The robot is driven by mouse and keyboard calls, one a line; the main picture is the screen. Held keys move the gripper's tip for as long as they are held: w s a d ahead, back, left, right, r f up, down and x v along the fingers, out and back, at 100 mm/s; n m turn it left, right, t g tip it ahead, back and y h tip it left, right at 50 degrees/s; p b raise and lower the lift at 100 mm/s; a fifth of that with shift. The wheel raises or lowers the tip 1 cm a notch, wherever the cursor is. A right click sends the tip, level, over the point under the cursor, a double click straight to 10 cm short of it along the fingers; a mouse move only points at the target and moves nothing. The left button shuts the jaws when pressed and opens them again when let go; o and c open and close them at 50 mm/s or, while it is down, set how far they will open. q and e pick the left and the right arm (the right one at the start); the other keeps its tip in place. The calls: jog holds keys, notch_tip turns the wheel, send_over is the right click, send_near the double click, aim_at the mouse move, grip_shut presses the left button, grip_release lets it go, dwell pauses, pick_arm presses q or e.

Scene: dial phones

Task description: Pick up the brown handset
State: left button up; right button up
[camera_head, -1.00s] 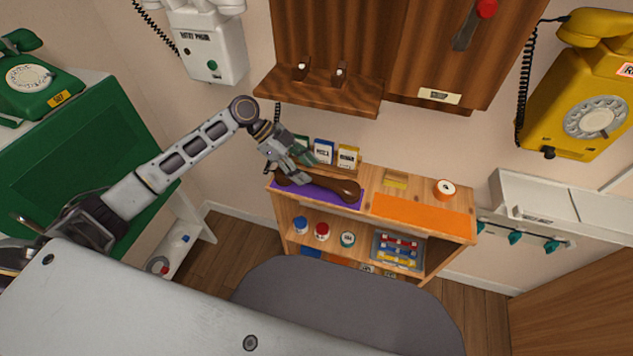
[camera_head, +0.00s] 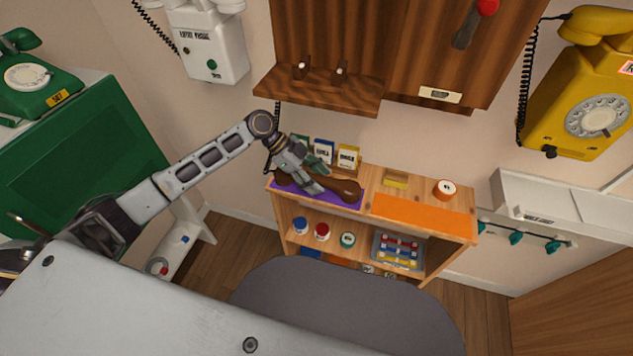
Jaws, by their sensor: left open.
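The brown handset (camera_head: 347,189) lies on a purple mat (camera_head: 318,198) on top of the wooden shelf unit. My left gripper (camera_head: 321,180) is open, with its fingers over the middle of the handset. Its fingers hide part of the handset. I cannot tell whether they touch it. My right gripper is not in view.
Small boxes (camera_head: 347,156) stand behind the handset. A wooden wall ledge (camera_head: 318,92) overhangs above.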

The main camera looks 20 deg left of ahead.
aim_at(326, 179)
pick_arm(q)
jog(key=shift+c, duration=0.3)
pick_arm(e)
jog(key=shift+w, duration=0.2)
pick_arm(q)
grip_shut()
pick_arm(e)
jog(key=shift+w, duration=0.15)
pick_arm(q)
jog(key=shift+r, duration=0.15)
jog(key=shift+r, duration=0.4)
notch_tip(326, 179, up, 3)
jog(key=shift+a+f+p, duration=0.1)
jog(key=shift+a+p, duration=0.05)
jog(key=shift+p, duration=0.15)
jog(key=a, duration=1.7)
jog(key=shift+w+a+f, duration=0.15)
jog(key=shift+w+a, duration=0.15)
jog(key=shift+a, duration=0.05)
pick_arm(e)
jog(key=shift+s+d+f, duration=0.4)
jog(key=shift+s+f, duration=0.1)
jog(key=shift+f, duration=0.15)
